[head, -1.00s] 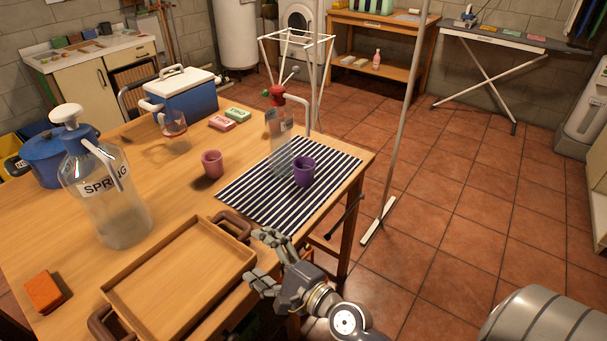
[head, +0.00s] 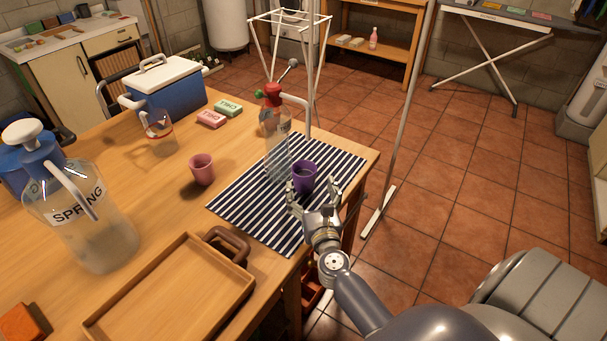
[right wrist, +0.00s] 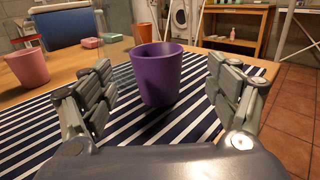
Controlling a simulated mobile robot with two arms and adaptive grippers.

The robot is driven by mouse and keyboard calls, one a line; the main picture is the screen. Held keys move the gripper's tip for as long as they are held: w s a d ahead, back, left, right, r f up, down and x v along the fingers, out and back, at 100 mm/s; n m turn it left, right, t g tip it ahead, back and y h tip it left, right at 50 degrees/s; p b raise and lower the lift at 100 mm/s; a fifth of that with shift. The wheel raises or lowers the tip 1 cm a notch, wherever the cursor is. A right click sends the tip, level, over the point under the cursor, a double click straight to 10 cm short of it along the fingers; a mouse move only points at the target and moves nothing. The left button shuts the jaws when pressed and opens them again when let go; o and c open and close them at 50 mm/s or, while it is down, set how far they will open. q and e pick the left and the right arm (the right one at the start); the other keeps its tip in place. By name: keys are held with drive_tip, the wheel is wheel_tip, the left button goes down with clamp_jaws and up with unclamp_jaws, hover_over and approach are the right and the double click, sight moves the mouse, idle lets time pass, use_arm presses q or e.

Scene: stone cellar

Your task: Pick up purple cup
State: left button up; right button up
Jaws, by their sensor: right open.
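The purple cup (head: 303,177) stands upright on a navy-and-white striped mat (head: 245,200) near the table's right edge. My right gripper (head: 318,196) is at the near side of the cup. In the right wrist view the purple cup (right wrist: 158,73) stands ahead, between the two spread fingers of my right gripper (right wrist: 165,95). The fingers are open, with a gap on each side of the cup. My left gripper is in no view.
A clear bottle with a red top (head: 277,145) stands just behind the purple cup. A pink cup (head: 202,169) is left of the mat. A wooden tray (head: 245,290) lies in front. A large spring-water jug (head: 100,235) stands at left. A pale pole (head: 400,130) rises beyond the table's right edge.

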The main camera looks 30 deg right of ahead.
sight(302, 165)
drive_tip(key=x, duration=0.2)
drive_tip(key=shift+w, duration=0.3)
drive_tip(key=x, duration=0.3)
drive_tip(key=p+x, duration=0.1)
drive_tip(key=shift+w+r, duration=0.15)
drive_tip(key=shift+r, duration=0.1)
drive_tip(key=shift+w, duration=0.15)
drive_tip(key=shift+c, duration=1.3)
drive_tip(key=c, duration=0.9)
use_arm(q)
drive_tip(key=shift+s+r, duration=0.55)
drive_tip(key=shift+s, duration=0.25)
use_arm(e)
drive_tip(key=shift+c, duration=0.7)
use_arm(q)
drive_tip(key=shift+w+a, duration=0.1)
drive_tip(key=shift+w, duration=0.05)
